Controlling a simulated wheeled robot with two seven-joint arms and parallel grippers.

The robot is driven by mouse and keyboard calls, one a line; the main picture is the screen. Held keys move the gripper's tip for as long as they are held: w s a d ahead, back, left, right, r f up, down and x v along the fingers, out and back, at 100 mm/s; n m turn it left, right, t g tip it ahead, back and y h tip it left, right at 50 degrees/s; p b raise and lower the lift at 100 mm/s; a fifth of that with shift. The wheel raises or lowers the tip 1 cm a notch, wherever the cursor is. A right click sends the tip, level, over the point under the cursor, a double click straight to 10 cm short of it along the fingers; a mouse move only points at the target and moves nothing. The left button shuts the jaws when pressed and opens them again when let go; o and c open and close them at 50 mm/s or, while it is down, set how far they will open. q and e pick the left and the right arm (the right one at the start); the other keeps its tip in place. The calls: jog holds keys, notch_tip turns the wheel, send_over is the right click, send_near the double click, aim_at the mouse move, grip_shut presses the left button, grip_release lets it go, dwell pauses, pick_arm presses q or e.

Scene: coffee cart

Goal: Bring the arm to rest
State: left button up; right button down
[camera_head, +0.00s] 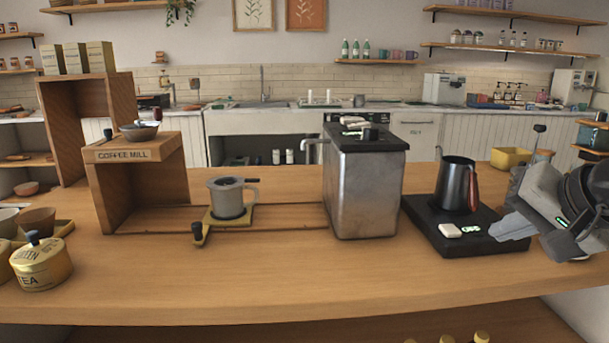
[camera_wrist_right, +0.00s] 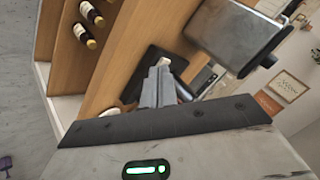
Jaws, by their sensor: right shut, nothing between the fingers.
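My right gripper (camera_head: 512,231) comes in from the right edge in the head view. It is shut and empty, with its fingertips just above the right edge of the black scale (camera_head: 430,219). In the right wrist view the shut fingers (camera_wrist_right: 158,80) point at the same black scale (camera_wrist_right: 150,62). A dark kettle (camera_head: 454,184) with a reddish handle stands on the scale, and a small white block (camera_head: 450,230) lies in front of it. My left gripper is not in the head view.
A steel boiler box (camera_head: 363,190) stands left of the scale. A cup (camera_head: 228,196) sits on a yellow stand beside the wooden coffee mill frame (camera_head: 138,155). A yellow tea tin (camera_head: 40,264) is at far left. The counter's front strip (camera_head: 250,285) is clear.

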jog(key=s+a+f+m+y+p, duration=0.1)
jog(key=s+a+m+y+p, duration=0.15)
jog(key=a+m+y, duration=0.65)
jog(key=s+a+f+m+y+p, duration=0.1)
jog(key=s+a+m+y, duration=0.2)
jog(key=a+m+y, duration=0.7)
jog(key=d+f+m+t+h+p, duration=0.1)
jog(key=d+f+m+t+h, duration=0.25)
jog(key=m, duration=0.65)
jog(key=f+m+t+h, duration=0.2)
jog(key=f+m+h, duration=0.35)
jog(key=m, duration=0.55)
jog(key=d+f+m+t+h+p, duration=0.1)
jog(key=f+m+t+h, duration=0.25)
jog(key=m+h, duration=0.45)
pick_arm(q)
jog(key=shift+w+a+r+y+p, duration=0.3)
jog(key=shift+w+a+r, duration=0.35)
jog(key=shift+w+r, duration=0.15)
pick_arm(e)
jog(key=s+f+m+g+h, duration=0.1)
jog(key=s+f+m+g, duration=0.6)
jog(key=f+m, duration=0.8)
jog(key=s, duration=0.3)
jog(key=shift+f, duration=0.15)
